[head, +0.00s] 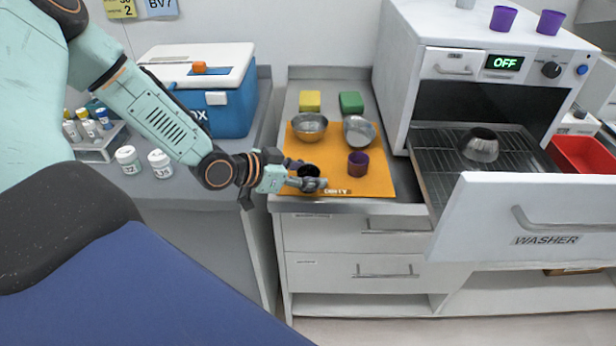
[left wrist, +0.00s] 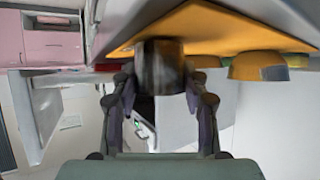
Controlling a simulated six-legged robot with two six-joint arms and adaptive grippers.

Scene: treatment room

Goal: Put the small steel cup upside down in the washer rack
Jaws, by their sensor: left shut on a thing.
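My left gripper (head: 310,184) is shut on a small dark, metallic-looking cup, the small steel cup (head: 309,171), at the front left of an orange mat (head: 375,184) marked DIRTY. In the left wrist view, the cup (left wrist: 160,68) sits between the two fingers (left wrist: 160,95). Its opening faces up in the head view; I cannot tell whether it still touches the mat. The washer rack (head: 436,160) is a wire grid in the pulled-out drawer (head: 525,215) at the right. A steel bowl (head: 478,146) lies upside down on it. My right gripper is not in view.
Two steel bowls (head: 310,127) (head: 360,131) and a purple cup (head: 358,163) stand on the mat. Yellow (head: 310,101) and green (head: 351,102) sponges lie behind. The drawer front forms a raised wall. The rack is free around its bowl, notably at left.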

